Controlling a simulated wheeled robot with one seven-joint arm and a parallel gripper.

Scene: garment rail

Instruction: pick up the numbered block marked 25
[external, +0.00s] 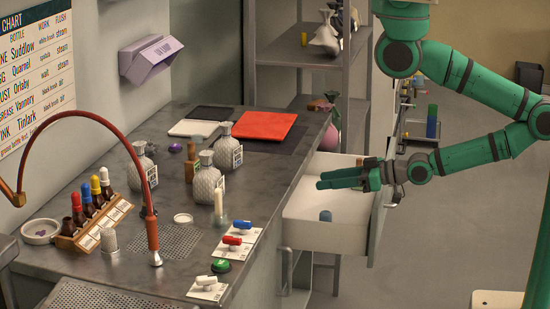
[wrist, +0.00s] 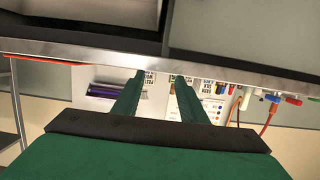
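No block with a readable 25 shows in either view. My gripper (external: 323,180) is above the pulled-out white drawer (external: 303,233) in the external view, with its fingers pointing left toward the counter. In the wrist view its two green fingers (wrist: 160,76) stand apart with nothing held between them. The arm and fingers hide part of the drawer.
The counter (external: 185,255) left of the drawer holds grey bottles (external: 207,185), a dropper rack (external: 92,220), a red mat (external: 265,125) and coloured pieces on cards (external: 232,241). A shelf unit (external: 312,55) stands behind. Open floor (external: 430,230) lies to the right.

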